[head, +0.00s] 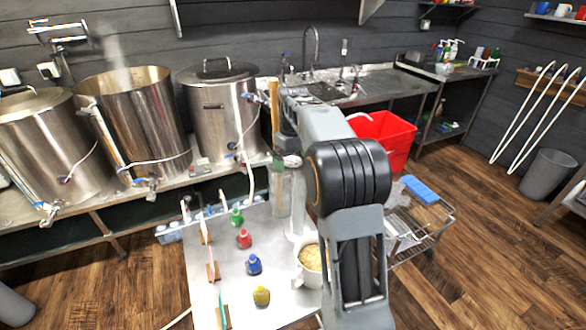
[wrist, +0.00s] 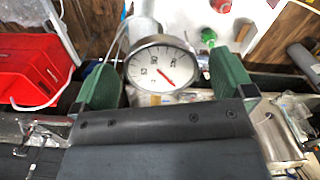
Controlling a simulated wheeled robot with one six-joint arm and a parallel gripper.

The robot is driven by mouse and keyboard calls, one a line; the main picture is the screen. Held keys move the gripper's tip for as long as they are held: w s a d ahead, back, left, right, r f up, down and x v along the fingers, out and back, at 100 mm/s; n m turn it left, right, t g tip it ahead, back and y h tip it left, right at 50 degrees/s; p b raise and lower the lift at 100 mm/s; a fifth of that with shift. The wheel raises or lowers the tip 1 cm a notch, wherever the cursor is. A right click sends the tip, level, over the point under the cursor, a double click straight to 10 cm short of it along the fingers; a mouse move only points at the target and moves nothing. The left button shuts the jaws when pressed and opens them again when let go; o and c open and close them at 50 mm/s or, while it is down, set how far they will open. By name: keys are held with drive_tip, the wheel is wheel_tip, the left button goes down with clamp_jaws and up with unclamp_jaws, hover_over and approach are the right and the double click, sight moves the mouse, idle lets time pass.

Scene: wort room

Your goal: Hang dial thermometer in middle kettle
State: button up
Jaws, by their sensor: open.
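The middle kettle (head: 140,120) is a tall steel pot, open on top and steaming. It stands between a lidded left kettle (head: 45,150) and a lidded right kettle (head: 222,115). The dial thermometer (wrist: 162,65), with a round white face and red needle, shows in the wrist view. My gripper (wrist: 165,78) is open, its green-padded fingers on either side of the dial with gaps visible. In the head view my gripper (head: 287,160) is low over the white table, above a clear upright cylinder (head: 281,195). The thermometer's stem is hidden.
The white table (head: 205,290) holds several small coloured bottles, upright cards and a mug of grain (head: 312,258). A red bucket (head: 385,138) and a wire cart (head: 425,215) are right of my arm. A sink counter (head: 375,85) runs behind.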

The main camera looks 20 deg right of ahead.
drive_tip(key=shift+f, duration=1.65)
drive_tip(key=shift+c, duration=0.4)
